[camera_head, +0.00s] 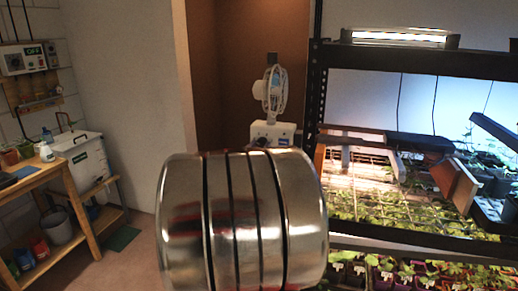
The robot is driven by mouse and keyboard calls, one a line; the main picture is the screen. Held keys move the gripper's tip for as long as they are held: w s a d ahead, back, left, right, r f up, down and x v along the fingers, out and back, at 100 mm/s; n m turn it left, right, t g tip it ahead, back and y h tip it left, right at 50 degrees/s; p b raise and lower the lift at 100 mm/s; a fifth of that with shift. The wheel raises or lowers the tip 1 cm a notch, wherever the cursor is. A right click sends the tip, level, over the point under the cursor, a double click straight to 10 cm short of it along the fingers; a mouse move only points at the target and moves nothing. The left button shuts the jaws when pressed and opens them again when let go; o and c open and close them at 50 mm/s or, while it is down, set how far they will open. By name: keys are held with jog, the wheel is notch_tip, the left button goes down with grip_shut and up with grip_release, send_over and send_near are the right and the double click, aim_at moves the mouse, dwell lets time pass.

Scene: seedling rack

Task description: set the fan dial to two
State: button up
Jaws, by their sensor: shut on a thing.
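A small white fan (272,95) stands upright near the middle of the view, left of the rack's black post. Its head faces right, with a round guard. Its white base (272,130) shows just above the large metal cylinder of my arm. A small bluish spot shows low on the base, but I cannot tell whether it is the dial, and no setting is readable. My arm link fills the lower middle and hides what is under and in front of the fan. My gripper is not visible.
A black rack (316,100) with lit seedling trays (415,215) stands at the right. A tilted brown board (461,187) rests on it. At the left are a wooden bench (85,215), a white tank (85,160) and a wall control box (24,59). Floor shows left of my arm.

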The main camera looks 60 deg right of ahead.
jog(key=shift+m, duration=0.4)
jog(key=shift+c, duration=0.4)
jog(key=m, duration=0.4)
jog(key=shift+w, duration=0.1)
jog(key=m, duration=0.5)
jog(key=shift+m, duration=0.3)
jog(key=m, duration=0.4)
jog(key=shift+m, duration=0.3)
jog(key=m, duration=0.4)
jog(key=shift+m, duration=0.4)
jog(key=shift+f, duration=0.1)
